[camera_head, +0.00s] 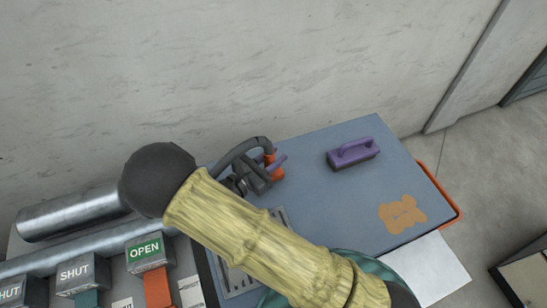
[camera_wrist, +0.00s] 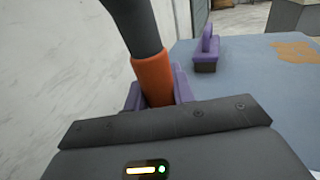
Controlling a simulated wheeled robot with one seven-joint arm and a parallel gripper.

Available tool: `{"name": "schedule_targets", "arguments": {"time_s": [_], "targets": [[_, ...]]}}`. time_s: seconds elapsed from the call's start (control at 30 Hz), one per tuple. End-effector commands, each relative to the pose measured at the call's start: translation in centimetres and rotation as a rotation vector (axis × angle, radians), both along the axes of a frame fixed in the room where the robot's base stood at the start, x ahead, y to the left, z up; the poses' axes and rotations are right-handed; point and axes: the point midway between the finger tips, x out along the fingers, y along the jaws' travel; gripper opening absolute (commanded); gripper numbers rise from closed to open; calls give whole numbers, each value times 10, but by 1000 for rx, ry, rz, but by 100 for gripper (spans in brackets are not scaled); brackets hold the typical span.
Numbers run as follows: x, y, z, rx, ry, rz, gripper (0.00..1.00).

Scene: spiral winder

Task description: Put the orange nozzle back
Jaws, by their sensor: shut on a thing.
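The orange nozzle (camera_head: 274,170) is on the end of a dark grey hose (camera_head: 238,152) that arches over from the left. In the wrist view the orange nozzle (camera_wrist: 152,78) stands between the purple fingers of my gripper (camera_wrist: 157,94), with the hose rising from its top. My gripper (camera_head: 268,172) is shut on it, over the left back part of the blue-grey tabletop (camera_head: 330,205). The nozzle's lower end is hidden, so I cannot tell whether it touches anything below. I cannot make out a holder for it.
A purple block with a handle (camera_head: 353,154) stands on the tabletop to the right of my gripper. An orange-tan patch (camera_head: 402,213) lies near the right edge. Metal rollers (camera_head: 70,214) and labelled SHUT and OPEN boxes (camera_head: 146,254) are at left. A wall (camera_head: 250,70) rises behind.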

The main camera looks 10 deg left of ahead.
Motion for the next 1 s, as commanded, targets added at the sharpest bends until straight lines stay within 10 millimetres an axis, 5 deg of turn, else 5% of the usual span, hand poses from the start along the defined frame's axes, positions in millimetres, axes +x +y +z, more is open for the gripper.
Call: {"name": "schedule_targets", "arguments": {"time_s": [0.47,0.5,0.6,1.0], "targets": [[0,0,-11,2,-1,-1,0],[0,0,-10,2,-1,-1,31],[0,0,-10,2,-1,-1,47],[-3,2,-8,2,0,1,47]]}}
